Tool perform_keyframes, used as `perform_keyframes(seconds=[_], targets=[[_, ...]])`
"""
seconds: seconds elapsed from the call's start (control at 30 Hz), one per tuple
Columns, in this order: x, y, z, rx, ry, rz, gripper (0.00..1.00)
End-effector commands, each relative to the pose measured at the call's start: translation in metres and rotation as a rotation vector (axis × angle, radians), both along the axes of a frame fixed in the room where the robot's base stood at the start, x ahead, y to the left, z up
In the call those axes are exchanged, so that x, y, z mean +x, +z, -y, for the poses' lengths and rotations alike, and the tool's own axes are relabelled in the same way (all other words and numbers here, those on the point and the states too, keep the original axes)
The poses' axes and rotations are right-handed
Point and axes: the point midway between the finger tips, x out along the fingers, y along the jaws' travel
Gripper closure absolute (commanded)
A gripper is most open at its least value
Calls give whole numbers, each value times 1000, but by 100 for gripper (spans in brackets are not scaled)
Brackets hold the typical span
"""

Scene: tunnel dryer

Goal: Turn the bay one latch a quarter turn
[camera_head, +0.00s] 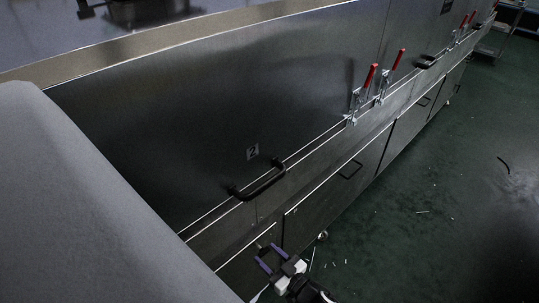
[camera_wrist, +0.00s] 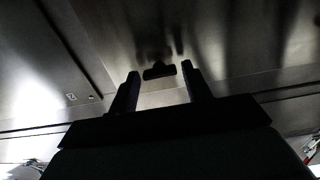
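My gripper (camera_head: 265,252) is low in the head view, beside the lower panels of the dryer's front, with its two purple fingers apart. In the wrist view the gripper (camera_wrist: 157,75) is also open, with nothing between its fingers. A dark fitting (camera_wrist: 160,70) on the metal front shows beyond and between the fingertips, apparently apart from them. I cannot tell whether it is the bay one latch. No "1" label is readable. In the head view, red-handled clamps (camera_head: 370,76) (camera_head: 398,60) stand upright along the panel seam, far from my gripper.
A panel with a "2" label (camera_head: 252,151) has a black bar handle (camera_head: 260,186) above my gripper. The label also shows in the wrist view (camera_wrist: 71,97). A lower drawer-like handle (camera_head: 350,169) sticks out further right. The green floor (camera_head: 440,200) is open, with small scraps.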

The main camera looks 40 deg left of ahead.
Motion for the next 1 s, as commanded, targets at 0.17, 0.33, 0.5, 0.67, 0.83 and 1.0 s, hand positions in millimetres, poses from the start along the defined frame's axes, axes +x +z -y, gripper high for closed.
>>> perform_keyframes(seconds=[0.17,0.33,0.5,0.67,0.83,1.0], targets=[[0,0,0,0,0,0,75],[0,0,0,0,1,2,85],[0,0,0,-1,0,27,85],[0,0,0,-4,-1,95,85],[0,1,0,-14,-2,218,85],[0,1,0,-26,-2,374,85]])
